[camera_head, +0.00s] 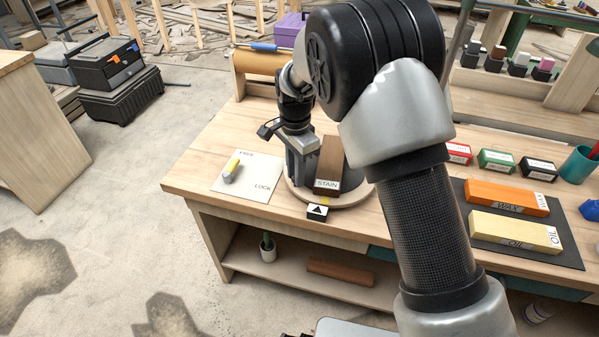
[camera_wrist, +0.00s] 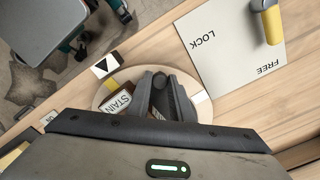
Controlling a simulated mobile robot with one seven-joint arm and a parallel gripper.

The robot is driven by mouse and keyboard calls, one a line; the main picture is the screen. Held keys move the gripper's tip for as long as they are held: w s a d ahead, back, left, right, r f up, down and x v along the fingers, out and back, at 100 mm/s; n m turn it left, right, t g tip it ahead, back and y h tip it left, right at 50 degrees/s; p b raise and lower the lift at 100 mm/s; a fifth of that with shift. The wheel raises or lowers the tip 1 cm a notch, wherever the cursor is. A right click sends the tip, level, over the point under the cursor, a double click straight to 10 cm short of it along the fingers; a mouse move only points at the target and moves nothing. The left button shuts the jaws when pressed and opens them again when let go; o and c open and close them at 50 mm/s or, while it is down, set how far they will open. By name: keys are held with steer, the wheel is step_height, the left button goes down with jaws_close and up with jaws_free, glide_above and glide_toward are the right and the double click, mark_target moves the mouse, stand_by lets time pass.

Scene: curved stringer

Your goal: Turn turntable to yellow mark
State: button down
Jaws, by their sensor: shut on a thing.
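The round turntable (camera_head: 347,201) sits on the workbench with a pale rim; it also shows in the wrist view (camera_wrist: 107,94). A brown block marked STAIN (camera_head: 328,165) stands on it. A black-triangle marker (camera_head: 317,212) is at its front edge, and a small yellow patch (camera_head: 321,201) shows right beside that marker. My gripper (camera_head: 300,178) is low over the turntable's left part, beside the STAIN block. In the wrist view its fingers (camera_wrist: 163,92) are shut on a part of the turntable, mostly hidden between them.
A FREE/LOCK plate (camera_head: 258,192) with a yellow-tipped lever (camera_head: 231,168) lies left of the turntable; the lever is near FREE. A dark mat (camera_head: 485,253) with orange WAX and yellow OIL blocks lies to the right. My arm hides part of the bench.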

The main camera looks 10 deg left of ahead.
steer(key=shift+w+a+m, duration=0.3)
steer(key=shift+w+m, duration=0.05)
steer(key=shift+m, duration=0.15)
steer(key=shift+w+a, duration=0.1)
stand_by(0.3)
steer(key=c, duration=1.6)
jaws_free()
step_height(320, 180, up, 18)
steer(key=p, duration=0.2)
steer(key=shift+f+p, duration=0.25)
steer(key=shift+p, duration=0.05)
